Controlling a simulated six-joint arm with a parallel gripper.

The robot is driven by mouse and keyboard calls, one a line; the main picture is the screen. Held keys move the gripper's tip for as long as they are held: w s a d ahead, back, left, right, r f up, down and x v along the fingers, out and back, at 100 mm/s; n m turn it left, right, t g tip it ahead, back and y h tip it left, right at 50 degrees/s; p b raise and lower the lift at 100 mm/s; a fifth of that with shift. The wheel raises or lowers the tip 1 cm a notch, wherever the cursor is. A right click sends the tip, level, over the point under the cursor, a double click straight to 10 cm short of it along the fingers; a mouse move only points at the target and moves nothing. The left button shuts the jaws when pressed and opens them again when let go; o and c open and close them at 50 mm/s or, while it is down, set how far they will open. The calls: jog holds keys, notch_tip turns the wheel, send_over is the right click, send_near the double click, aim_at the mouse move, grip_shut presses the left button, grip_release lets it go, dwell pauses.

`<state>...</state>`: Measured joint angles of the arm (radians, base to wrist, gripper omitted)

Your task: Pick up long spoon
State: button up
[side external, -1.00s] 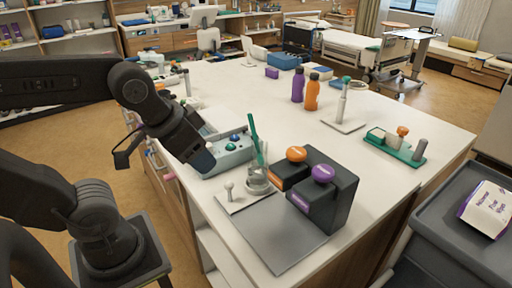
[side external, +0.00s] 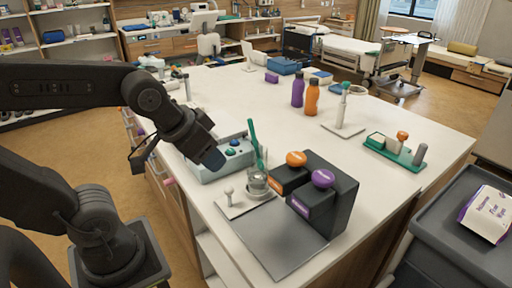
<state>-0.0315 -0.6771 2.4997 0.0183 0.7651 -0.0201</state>
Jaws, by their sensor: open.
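A long green utensil, which looks like the long spoon (side external: 254,139), stands tilted in a clear glass (side external: 257,184) near the front left of the white table. Its lower end is in the glass and hard to make out. My gripper (side external: 214,158) is to the left of the spoon, apart from it and in front of a pale blue-grey device. It is open, with nothing seen between its fingers, though the fingertips are small and dark here.
The blue-grey device (side external: 223,161) stands just left of the glass. A small knobbed stand (side external: 230,201) is in front. A dark block with orange and purple knobs (side external: 334,203) stands close on the right. The table's middle (side external: 260,100) is clear.

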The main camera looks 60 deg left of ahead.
jog(key=w+a+f+n+t+y, duration=0.1)
jog(key=w+a+f+t, duration=0.2)
jog(key=w, duration=0.4)
jog(key=w+a+f+n+t+y, duration=0.1)
jog(key=w+a+f+n, duration=0.15)
jog(key=w+a, duration=0.35)
jog(key=n+t+y, duration=0.2)
jog(key=n+t, duration=0.1)
jog(key=t, duration=0.4)
send_near(253, 139)
jog(key=w+a+r, duration=0.1)
jog(key=w+a, duration=0.1)
jog(key=w, duration=0.1)
jog(key=x, duration=0.7)
jog(key=shift+w+d+r, duration=0.15)
jog(key=shift+w+d, duration=0.05)
jog(key=shift+w, duration=0.05)
jog(key=shift+c, duration=0.4)
grip_shut()
